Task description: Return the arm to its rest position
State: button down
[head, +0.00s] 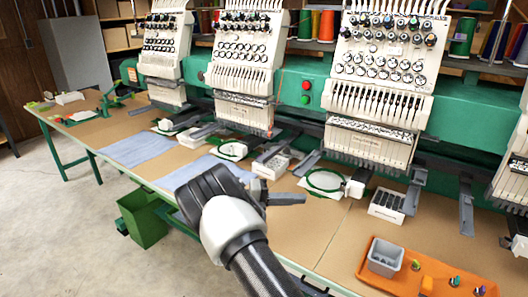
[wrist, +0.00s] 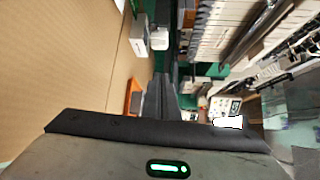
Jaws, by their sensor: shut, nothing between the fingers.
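My gripper (head: 302,198) is in the middle of the head view, held above the front part of the brown worktable (head: 305,231). Its dark fingers point right, and they are shut with nothing between them. In the wrist view the shut fingers (wrist: 159,95) stick up past the dark gripper body at the bottom. The gripper hides part of the table and the blue cloth behind it. I cannot tell its exact height above the table.
A green embroidery machine with several white heads (head: 385,70) stands along the table's back. An orange tray (head: 382,287) with a grey cup (head: 385,256) lies at the right front. Hoops and white boxes (head: 271,166) line the table. A green bin (head: 143,219) stands below; floor at left is clear.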

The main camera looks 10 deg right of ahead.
jog(key=s+d+r+m+g+y+p, duration=0.1)
jog(key=s+d+r+m+y+p, duration=0.1)
jog(key=s+r+m+y, duration=0.45)
jog(key=s+d+r+m+y+p, duration=0.1)
jog(key=s+r+m+y+p, duration=0.2)
jog(key=s+r+m, duration=0.65)
jog(key=s+a+r+m+t+y+p, duration=0.2)
jog(key=s+a+r+m+t+y, duration=0.1)
jog(key=s+r+m, duration=0.3)
jog(key=s+a+r+m+t+y+p, duration=0.3)
jog(key=s+r+m, duration=0.4)
jog(key=s+m, duration=0.4)
jog(key=shift+s+a+r+m+y, duration=0.2)
jog(key=shift+s+a+m+y, duration=0.1)
jog(key=shift+a+m+y, duration=0.6)
jog(key=shift+a+h, duration=0.15)
jog(key=shift+h, duration=0.1)
